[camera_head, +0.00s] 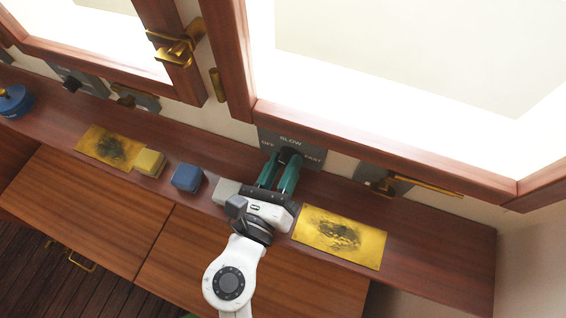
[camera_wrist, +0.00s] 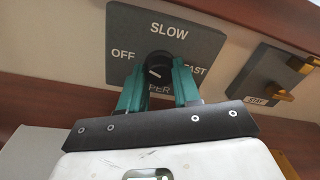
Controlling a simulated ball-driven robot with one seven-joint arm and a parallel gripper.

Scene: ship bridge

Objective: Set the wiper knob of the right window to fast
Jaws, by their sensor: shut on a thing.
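The wiper knob (camera_head: 287,154) is black and round, on a grey plate (camera_head: 290,138) under the right window (camera_head: 400,60). The plate reads OFF at left, SLOW at top and FAST at right. The knob also shows in the wrist view (camera_wrist: 158,62), with a short white mark on its face. I cannot tell for sure which word the mark points to. My gripper (camera_head: 283,161), with green fingers, is shut on the knob, one finger on each side. In the wrist view the fingers (camera_wrist: 159,80) partly cover the plate's lower lettering and the edge of FAST.
A grey plate with a brass stay (camera_head: 385,184) is right of the knob.

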